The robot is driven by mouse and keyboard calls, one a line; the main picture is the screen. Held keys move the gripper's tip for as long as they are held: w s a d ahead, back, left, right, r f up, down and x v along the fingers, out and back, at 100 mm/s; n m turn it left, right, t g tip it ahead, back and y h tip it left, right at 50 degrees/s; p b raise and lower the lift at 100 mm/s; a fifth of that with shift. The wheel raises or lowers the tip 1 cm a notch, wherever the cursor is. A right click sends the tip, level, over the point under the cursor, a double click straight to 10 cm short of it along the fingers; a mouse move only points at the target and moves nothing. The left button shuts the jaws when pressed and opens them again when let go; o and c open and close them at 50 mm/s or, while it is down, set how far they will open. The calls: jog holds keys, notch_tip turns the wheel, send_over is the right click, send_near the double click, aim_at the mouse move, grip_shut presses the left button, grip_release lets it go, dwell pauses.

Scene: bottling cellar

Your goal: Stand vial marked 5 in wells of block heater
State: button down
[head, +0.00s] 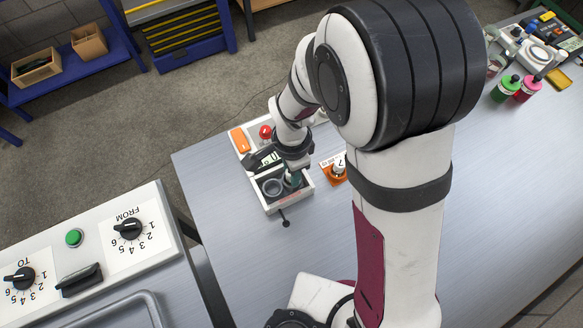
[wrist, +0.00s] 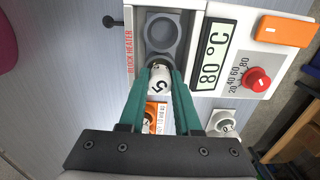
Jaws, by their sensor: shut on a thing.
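The block heater (head: 268,207) stands on the bench in the head view, a white box with a dark grey well block. In the wrist view its label and panel (wrist: 130,55) show, with one empty round well (wrist: 163,30) at the top. My gripper (wrist: 160,75) has teal fingers shut on the vial marked 5 (wrist: 160,80), whose white numbered top faces the wrist camera. In the head view my gripper (head: 292,178) is over the right side of the well block. The vial is at the lower well, which it largely hides; I cannot tell how deep it sits.
The heater carries a display reading 80 °C (wrist: 212,55), a red knob (wrist: 258,80) and an orange switch (wrist: 285,30). Green (head: 506,90) and pink (head: 527,90) bottles are far right. Open bench lies in front.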

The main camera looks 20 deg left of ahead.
jog(key=shift+f, duration=0.15)
jog(key=shift+c, duration=0.2)
grip_release()
dwell(0.3)
jog(key=shift+w+a+r, duration=0.1)
jog(key=shift+r, duration=2.95)
